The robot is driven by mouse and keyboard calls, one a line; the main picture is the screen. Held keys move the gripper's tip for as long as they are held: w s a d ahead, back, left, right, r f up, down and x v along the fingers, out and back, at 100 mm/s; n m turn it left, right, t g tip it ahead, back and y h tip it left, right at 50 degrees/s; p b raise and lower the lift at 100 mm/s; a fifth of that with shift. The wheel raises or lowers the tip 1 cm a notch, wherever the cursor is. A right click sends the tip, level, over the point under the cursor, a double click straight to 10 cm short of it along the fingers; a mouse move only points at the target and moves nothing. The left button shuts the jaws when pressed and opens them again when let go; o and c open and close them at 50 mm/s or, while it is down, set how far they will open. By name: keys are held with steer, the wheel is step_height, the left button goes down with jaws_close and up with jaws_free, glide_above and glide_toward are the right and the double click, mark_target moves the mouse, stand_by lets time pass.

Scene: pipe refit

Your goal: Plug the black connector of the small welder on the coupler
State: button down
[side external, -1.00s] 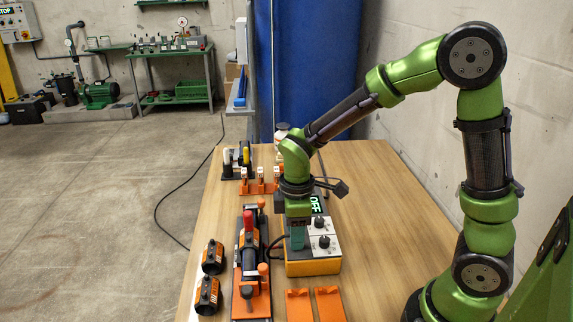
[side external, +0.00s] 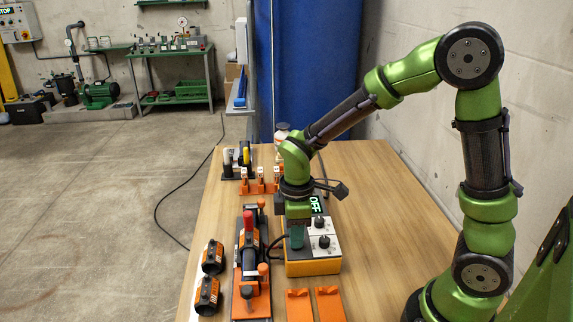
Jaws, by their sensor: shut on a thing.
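The small welder (side external: 322,256), a yellow box with a white panel, two dark knobs and a lit OFF display, stands mid-table. A black cable (side external: 274,246) loops from its left side up toward my gripper. My gripper (side external: 297,246) points down at the welder's left edge, shut; the black connector at the cable's end appears to be between its fingers, mostly hidden. To the left, a black pipe (side external: 250,261) lies in an orange clamp fixture (side external: 265,305) with red and orange handles. My gripper is apart from the pipe.
Two black fittings with orange labels (side external: 208,293) lie at the table's left edge. Two orange blocks (side external: 329,303) lie at the front. An orange rack (side external: 262,187) and a holder (side external: 238,165) stand behind. The table's right side is clear.

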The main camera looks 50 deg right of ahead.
steer(key=shift+r, duration=1.6)
steer(key=shift+r, duration=1.05)
